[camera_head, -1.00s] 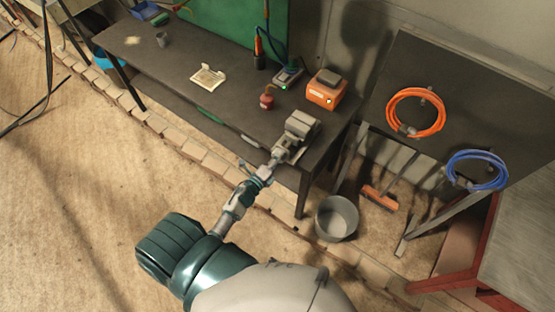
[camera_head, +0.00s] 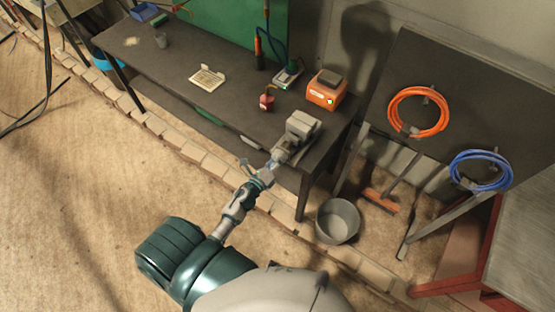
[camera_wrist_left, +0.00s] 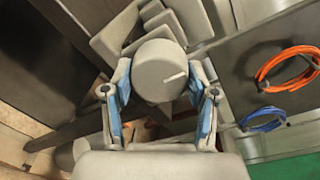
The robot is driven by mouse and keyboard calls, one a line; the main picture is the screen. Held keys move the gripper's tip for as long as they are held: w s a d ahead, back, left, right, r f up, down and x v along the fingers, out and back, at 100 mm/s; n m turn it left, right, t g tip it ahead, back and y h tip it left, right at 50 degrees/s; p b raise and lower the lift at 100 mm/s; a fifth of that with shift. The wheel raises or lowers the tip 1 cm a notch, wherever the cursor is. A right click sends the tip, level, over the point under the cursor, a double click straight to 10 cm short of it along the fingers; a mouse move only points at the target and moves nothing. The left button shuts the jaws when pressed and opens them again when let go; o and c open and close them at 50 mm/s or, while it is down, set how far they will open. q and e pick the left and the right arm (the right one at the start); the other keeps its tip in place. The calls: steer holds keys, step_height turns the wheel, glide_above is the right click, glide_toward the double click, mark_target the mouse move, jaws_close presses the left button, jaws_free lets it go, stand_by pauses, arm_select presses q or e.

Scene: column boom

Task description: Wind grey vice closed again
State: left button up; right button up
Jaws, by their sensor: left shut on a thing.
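The grey vice (camera_head: 301,128) stands at the right front corner of the dark workbench. In the left wrist view the vice body (camera_wrist_left: 145,25) fills the top, with its round grey end (camera_wrist_left: 158,68) facing the camera. My left gripper (camera_head: 270,166) is at the front of the vice, at the bench edge. In the left wrist view its blue-padded fingers (camera_wrist_left: 160,95) stand on both sides of the round grey end and are shut on it. The handle bar of the vice is hard to make out. My right gripper is not in view.
The dark bench (camera_head: 200,110) carries an orange box (camera_head: 326,90), a small red item (camera_head: 267,100) and a paper (camera_head: 207,78). A grey bucket (camera_head: 338,220) stands on the floor by the bench's right leg. Orange (camera_head: 418,112) and blue (camera_head: 481,171) coils hang at the right.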

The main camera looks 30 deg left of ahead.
arm_select(q)
steer(key=shift+s+f, duration=0.1)
steer(key=shift+f, duration=0.2)
steer(key=o, duration=1.1)
steer(key=shift+o, duration=0.4)
steer(key=shift+r, duration=0.1)
steer(key=s, duration=1.1)
steer(key=shift+s+a+r, duration=0.35)
steer(key=shift+r, duration=0.05)
